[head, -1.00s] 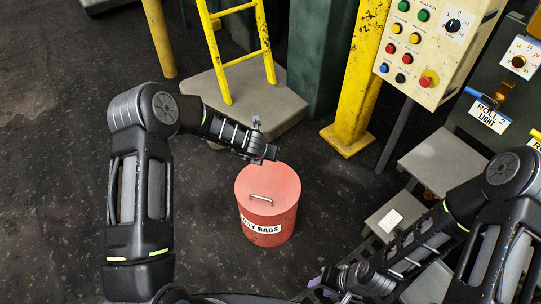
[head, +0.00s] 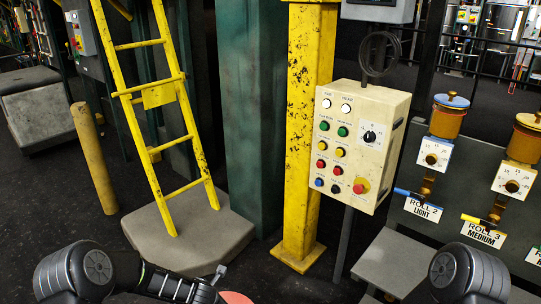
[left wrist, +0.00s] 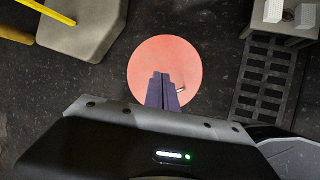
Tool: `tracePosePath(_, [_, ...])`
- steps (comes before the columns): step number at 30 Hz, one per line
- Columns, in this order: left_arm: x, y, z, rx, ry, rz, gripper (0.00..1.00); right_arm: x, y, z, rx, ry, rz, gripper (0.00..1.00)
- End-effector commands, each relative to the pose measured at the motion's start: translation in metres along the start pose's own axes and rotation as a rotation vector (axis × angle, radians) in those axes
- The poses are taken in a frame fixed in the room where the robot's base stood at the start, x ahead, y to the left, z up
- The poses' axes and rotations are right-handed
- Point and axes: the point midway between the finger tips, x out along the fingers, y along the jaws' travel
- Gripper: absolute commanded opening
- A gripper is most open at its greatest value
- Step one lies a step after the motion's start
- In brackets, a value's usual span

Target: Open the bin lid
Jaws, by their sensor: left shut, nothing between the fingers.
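The red bin's round lid (left wrist: 150,60) is seen from above in the left wrist view, lying flat. Its small metal handle (left wrist: 181,90) shows just right of my fingers and is partly hidden by them. In the head view only a sliver of the red lid (head: 236,298) shows at the bottom edge. My left gripper (left wrist: 162,78) is shut and empty, its fingers over the near part of the lid in the picture. I cannot tell the gap between fingertips and lid. My right gripper is out of view.
A yellow ladder (head: 150,97) stands on a grey plinth (head: 190,240) behind the bin. A yellow post (head: 305,130) and a cream control panel (head: 358,145) stand further right. A dark slotted grate (left wrist: 262,80) lies right of the bin. Dark floor surrounds the bin.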

Motion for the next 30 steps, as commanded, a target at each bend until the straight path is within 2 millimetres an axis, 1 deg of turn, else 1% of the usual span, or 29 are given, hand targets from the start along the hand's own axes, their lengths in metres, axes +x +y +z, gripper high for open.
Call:
tracePosePath(1, [-0.002,-0.025,-0.013,0.234,0.004,-0.036,0.0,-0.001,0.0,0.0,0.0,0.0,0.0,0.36])
tracePosePath(2, [-0.004,-0.041,-0.021,0.398,0.0,-0.059,0.0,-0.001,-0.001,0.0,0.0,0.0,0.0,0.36])
tracePosePath(3, [-0.01,-0.066,-0.034,0.632,-0.014,-0.097,0.0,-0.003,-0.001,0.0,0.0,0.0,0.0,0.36])
tracePosePath(4, [-0.015,-0.086,-0.044,0.814,-0.031,-0.128,0.0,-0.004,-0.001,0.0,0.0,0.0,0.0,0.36])
tracePosePath(5, [-0.022,-0.108,-0.056,1.0,-0.058,-0.163,0.0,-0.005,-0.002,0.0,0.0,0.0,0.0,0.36])
tracePosePath(6, [-0.033,-0.136,-0.069,1.225,-0.103,-0.205,0.0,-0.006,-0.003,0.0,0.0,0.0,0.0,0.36])
tracePosePath(7, [-0.042,-0.156,-0.08,1.378,-0.143,-0.235,0.0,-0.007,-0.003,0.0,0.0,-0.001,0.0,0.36])
tracePosePath(8, [-0.052,-0.175,-0.089,1.513,-0.185,-0.261,0.0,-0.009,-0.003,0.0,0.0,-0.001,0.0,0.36])
tracePosePath(9, [-0.065,-0.198,-0.102,1.669,-0.245,-0.294,0.0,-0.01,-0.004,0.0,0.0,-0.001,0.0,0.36])
tracePosePath(12, [-0.099,-0.246,-0.127,1.939,-0.391,-0.356,0.0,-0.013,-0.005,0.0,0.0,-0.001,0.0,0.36])
tracePosePath(13, [-0.107,-0.256,-0.134,1.985,-0.426,-0.372,0.0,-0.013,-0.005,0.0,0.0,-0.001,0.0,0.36])
tracePosePath(15, [-0.125,-0.275,-0.145,2.044,-0.485,-0.404,0.0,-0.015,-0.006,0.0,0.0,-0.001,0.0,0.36])
tracePosePath(18, [-0.139,-0.289,-0.155,2.063,-0.522,-0.437,0.0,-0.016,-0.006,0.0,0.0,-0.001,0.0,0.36])
tracePosePath(21, [-0.144,-0.291,-0.158,2.062,-0.522,-0.448,0.0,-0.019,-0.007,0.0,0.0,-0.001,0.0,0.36])
tracePosePath(26, [-0.142,-0.29,-0.158,2.06,-0.52,-0.447,0.0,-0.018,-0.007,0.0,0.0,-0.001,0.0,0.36])
tracePosePath(27, [-0.142,-0.29,-0.158,2.06,-0.52,-0.447,0.01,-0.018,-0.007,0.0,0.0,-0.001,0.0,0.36])
tracePosePath(30, [-0.142,-0.29,-0.157,2.059,-0.519,-0.447,0.09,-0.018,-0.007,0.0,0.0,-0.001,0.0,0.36])
